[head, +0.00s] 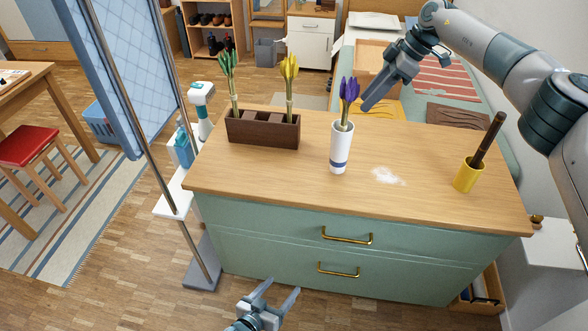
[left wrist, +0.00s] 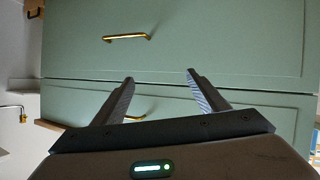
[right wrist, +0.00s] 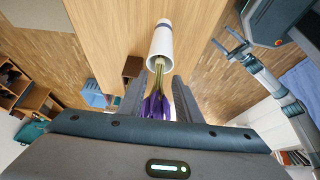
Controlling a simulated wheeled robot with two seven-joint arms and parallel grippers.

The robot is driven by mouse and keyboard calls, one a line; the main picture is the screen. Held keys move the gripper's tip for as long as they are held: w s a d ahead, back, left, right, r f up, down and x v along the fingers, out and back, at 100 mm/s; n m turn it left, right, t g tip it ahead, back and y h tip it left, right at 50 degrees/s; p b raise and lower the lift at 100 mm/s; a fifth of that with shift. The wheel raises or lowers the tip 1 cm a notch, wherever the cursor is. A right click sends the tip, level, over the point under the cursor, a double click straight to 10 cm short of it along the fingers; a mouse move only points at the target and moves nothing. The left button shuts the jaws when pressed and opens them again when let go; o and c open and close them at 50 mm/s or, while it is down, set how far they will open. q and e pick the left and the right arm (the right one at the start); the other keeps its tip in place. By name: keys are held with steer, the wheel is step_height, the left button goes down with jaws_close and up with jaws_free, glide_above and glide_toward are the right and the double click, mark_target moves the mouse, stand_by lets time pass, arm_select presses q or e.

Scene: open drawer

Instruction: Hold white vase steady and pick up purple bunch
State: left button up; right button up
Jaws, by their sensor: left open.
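The white vase (head: 340,148), with a blue band, stands upright on the wooden top. It also shows in the right wrist view (right wrist: 161,45). The purple bunch (head: 349,88) stands in it, stems down in the mouth. My right gripper (head: 366,104) is just right of the purple heads in the head view. In the right wrist view its fingers are apart, with the purple heads (right wrist: 155,106) showing between them; I cannot tell if they touch. My left gripper (head: 276,292) is open and empty, low in front of the drawers, away from the vase.
A dark planter box (head: 262,132) with green and yellow bunches stands left of the vase. A yellow cup (head: 468,175) with a brown stick is at the right. A white patch (head: 387,176) lies between. Both green drawers (head: 330,252) look shut.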

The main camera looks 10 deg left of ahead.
arm_select(q)
steer(key=w+d+r+m+t+h, duration=0.1)
steer(key=w+d+r+h, duration=0.25)
steer(key=r, duration=0.65)
steer(key=w+d+r+t+h, duration=0.15)
steer(key=w+r, duration=0.25)
steer(key=r, duration=0.6)
steer(key=w+d+r+m+t+h, duration=0.1)
steer(key=w+d+r+h, duration=0.25)
steer(key=r, duration=0.65)
steer(key=m+g, duration=0.2)
steer(key=m, duration=0.3)
glide_toward(333, 148)
steer(key=shift+y, duration=0.45)
steer(key=s, duration=0.1)
steer(key=s+a, duration=0.2)
steer(key=s, duration=0.1)
steer(key=shift+s+r, duration=0.15)
steer(key=shift+r, duration=0.25)
steer(key=shift+w+a+r+g, duration=0.15)
steer(key=shift+w+a+g, duration=0.15)
steer(key=shift+a, duration=0.15)
steer(key=x, duration=1.7)
steer(key=shift+w+d, duration=0.1)
steer(key=shift+w, duration=0.1)
